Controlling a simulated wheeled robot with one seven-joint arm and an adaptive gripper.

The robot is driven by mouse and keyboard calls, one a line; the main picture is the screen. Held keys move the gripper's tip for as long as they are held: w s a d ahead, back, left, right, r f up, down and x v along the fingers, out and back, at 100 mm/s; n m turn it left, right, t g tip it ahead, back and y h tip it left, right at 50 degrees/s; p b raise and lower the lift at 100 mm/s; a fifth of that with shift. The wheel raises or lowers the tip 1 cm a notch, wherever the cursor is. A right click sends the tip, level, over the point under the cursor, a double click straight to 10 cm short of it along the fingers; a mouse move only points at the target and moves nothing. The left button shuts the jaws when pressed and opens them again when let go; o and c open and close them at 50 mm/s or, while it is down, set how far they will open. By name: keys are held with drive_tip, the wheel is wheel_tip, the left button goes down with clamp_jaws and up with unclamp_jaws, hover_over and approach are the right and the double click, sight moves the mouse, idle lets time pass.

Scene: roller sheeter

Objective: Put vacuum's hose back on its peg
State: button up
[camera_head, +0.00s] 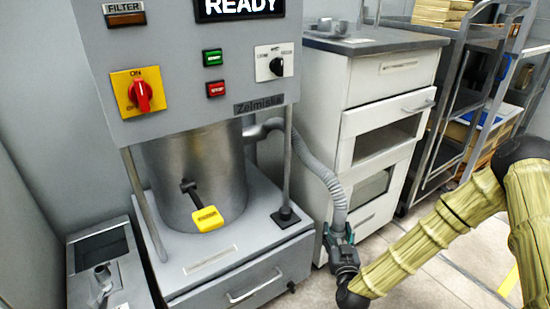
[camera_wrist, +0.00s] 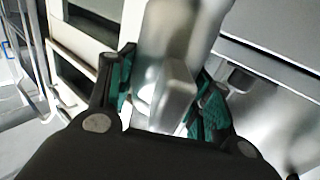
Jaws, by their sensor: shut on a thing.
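The vacuum's hose (camera_head: 325,178) is grey and ribbed. It leaves the steel drum's right side and bends down into my gripper (camera_head: 341,235), right of the machine's base. My gripper is shut on the hose's end piece. In the wrist view the pale grey end piece (camera_wrist: 168,85) sits between the green-padded fingers of my gripper (camera_wrist: 165,95). The vacuum machine (camera_head: 190,60) has a "READY" display, knobs and buttons. I cannot clearly make out the hose's peg; a short grey upright stub (camera_head: 103,277) stands on a low unit at the lower left.
A white cabinet (camera_head: 375,65) with drawers stands close behind my gripper. A metal rack (camera_head: 470,90) with boxes is at the right. A yellow-handled lever (camera_head: 207,218) sticks out from the drum. Some tiled floor (camera_head: 430,275) is clear at the lower right.

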drive_tip(key=w+a+r+n+g+y+p, duration=0.25)
drive_tip(key=w+a+r+y, duration=0.2)
drive_tip(key=a+r, duration=0.45)
drive_tip(key=w+a+r+n+g+y+p, duration=0.1)
drive_tip(key=w+a+r+n+y+p, duration=0.1)
drive_tip(key=w+a+r+n+y, duration=0.45)
drive_tip(key=shift+s+a+f+m+h+b, duration=0.15)
drive_tip(key=shift+s+f+m+h+b, duration=0.2)
drive_tip(key=shift+f+b, duration=0.35)
drive_tip(key=shift+s+a+f+m+h+b, duration=0.1)
drive_tip(key=shift+s+a+f+m+b, duration=0.1)
drive_tip(key=shift+s+f+m+b, duration=0.5)
drive_tip(key=shift+s+a+f+m+h+b, duration=0.2)
drive_tip(key=shift+f+b, duration=0.3)
drive_tip(key=shift+b, duration=0.4)
drive_tip(key=shift+d+f, duration=0.1)
drive_tip(key=shift+f, duration=0.1)
drive_tip(key=shift+f+b, duration=0.6)
drive_tip(key=shift+f, duration=1.7)
idle(1.2)
drive_tip(key=o, duration=1.5)
